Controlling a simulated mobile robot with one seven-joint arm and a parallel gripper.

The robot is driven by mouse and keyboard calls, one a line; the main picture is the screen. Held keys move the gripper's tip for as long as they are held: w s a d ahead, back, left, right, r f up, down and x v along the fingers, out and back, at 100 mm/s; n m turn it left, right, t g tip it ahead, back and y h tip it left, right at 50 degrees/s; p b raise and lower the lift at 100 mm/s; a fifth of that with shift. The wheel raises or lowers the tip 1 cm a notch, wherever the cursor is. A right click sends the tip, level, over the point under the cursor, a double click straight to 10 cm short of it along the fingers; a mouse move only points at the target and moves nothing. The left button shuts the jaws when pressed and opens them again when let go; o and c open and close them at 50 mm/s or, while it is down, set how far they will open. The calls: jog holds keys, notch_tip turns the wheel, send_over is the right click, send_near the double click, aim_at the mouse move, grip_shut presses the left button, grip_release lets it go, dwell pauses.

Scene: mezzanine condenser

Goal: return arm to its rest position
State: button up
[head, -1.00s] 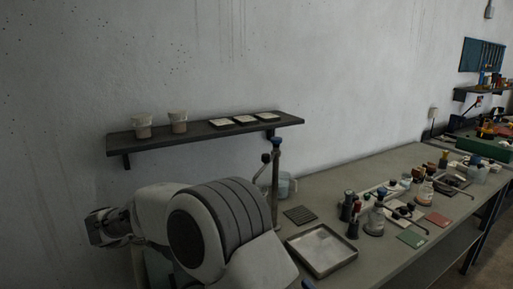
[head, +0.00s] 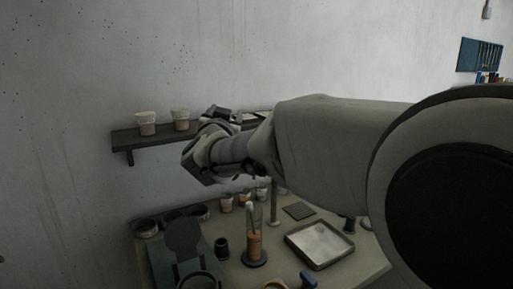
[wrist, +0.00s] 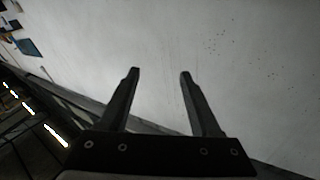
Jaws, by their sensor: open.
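My gripper (wrist: 160,75) is open in the wrist view, with two dark fingers apart and nothing between them. It faces the pale wall. In the head view my arm reaches in from the right edge, and its wrist end is above the bench, in front of the wall shelf (head: 131,142). The fingers cannot be clearly made out in the head view. The arm hides the right part of the shelf and much of the bench.
Two cups, one of them a beaker (head: 146,123), stand on the shelf's left part. Below the arm, the bench holds a metal tray (head: 320,244), a cylinder with orange contents (head: 254,246) and dark bowls (head: 147,228). The wall at the left is free.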

jog(key=s+d+f+n+g, duration=0.1)
jog(key=s+d+f+g, duration=0.3)
jog(key=s+d+f, duration=0.3)
jog(key=s+d+f+n+g, duration=0.1)
jog(key=s+d+f+g, duration=0.4)
jog(key=s, duration=1.1)
jog(key=s+d+f+n+g, duration=0.1)
jog(key=s+d+f+g, duration=0.3)
jog(key=s+d+f, duration=0.4)
jog(key=s+d, duration=0.1)
jog(key=s, duration=0.2)
jog(key=shift+s+d+f, duration=0.15)
jog(key=shift+s+f, duration=0.15)
jog(key=shift+s, duration=0.05)
